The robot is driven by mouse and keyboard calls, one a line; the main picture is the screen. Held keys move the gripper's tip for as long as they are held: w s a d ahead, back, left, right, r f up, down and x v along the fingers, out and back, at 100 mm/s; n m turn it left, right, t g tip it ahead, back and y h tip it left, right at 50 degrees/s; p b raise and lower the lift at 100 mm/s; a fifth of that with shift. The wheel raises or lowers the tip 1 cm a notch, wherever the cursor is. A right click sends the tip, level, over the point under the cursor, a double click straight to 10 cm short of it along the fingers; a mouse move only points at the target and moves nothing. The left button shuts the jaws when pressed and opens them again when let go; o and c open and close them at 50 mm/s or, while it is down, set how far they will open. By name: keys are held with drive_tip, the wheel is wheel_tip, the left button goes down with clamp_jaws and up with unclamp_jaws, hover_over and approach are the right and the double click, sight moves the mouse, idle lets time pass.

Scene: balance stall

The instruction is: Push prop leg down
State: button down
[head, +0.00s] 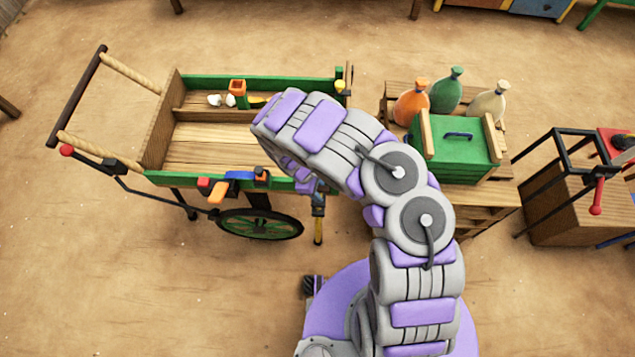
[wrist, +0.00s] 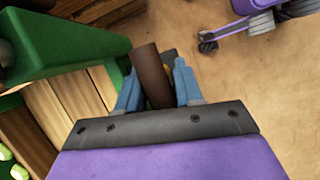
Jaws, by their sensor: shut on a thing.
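The prop leg (head: 318,230) shows in the head view under the near right corner of the green-sided handcart. It points downward, with a dark upper part and a yellow lower part. In the wrist view, my gripper (wrist: 157,82) has its blue fingers on either side of a brown bar (wrist: 148,70), which looks like part of the prop leg. The fingers are shut on it beside the cart's green edge (wrist: 60,42). In the head view my arm hides most of my gripper. Whether the leg's tip touches the ground cannot be told.
The handcart (head: 240,83) has a wheel (head: 260,224) and a handle at the left. A wooden stand at the right bears a green box (head: 455,150) and several colored bottles (head: 445,92). A black frame with a wooden crate (head: 570,205) stands farther right.

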wheel_tip(320, 180, down, 3)
drive_tip(key=shift+f+b, duration=0.1)
drive_tip(key=shift+b, duration=0.55)
drive_tip(key=c, duration=0.8)
unclamp_jaws()
drive_tip(key=shift+w+f, duration=0.1)
drive_tip(key=p+v, duration=0.5)
drive_tip(key=v, duration=1.2)
drive_tip(key=shift+r, duration=0.2)
drive_tip(key=shift+w, duration=0.1)
